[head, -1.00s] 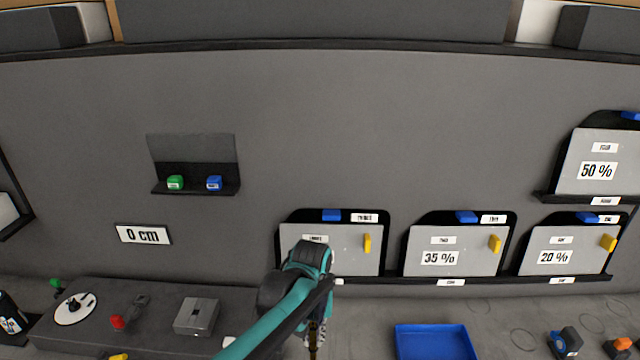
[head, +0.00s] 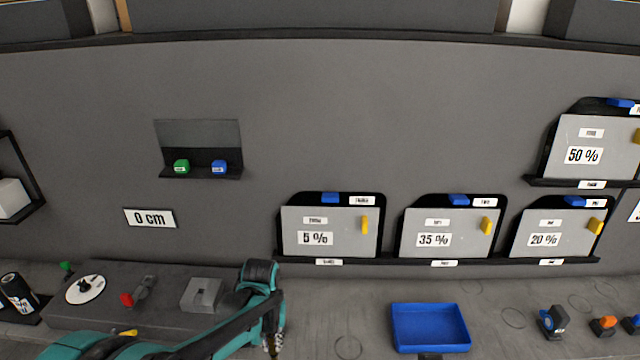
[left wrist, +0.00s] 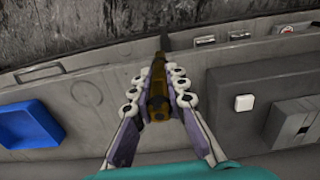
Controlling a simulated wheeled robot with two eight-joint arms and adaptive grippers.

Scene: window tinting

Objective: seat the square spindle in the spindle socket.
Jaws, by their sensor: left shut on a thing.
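My left gripper (head: 273,345) is low at the front of the bench in the head view, just right of the dark raised platform. In the left wrist view its fingers (left wrist: 159,88) are shut on a brass-brown bar, which I take to be the square spindle (left wrist: 158,95). A thin dark end of it points away from the gripper. A grey block with a slot (head: 203,293) stands on the platform left of the gripper and also shows in the left wrist view (left wrist: 290,123). I cannot tell whether it is the spindle socket. The spindle is apart from this block.
The dark platform (head: 160,272) also carries a white disc (head: 86,289) and a red-ended tool (head: 139,291). A blue tray (head: 430,327) lies right of my gripper, with bare bench between. Panels marked with percentages (head: 331,239) stand along the wall behind.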

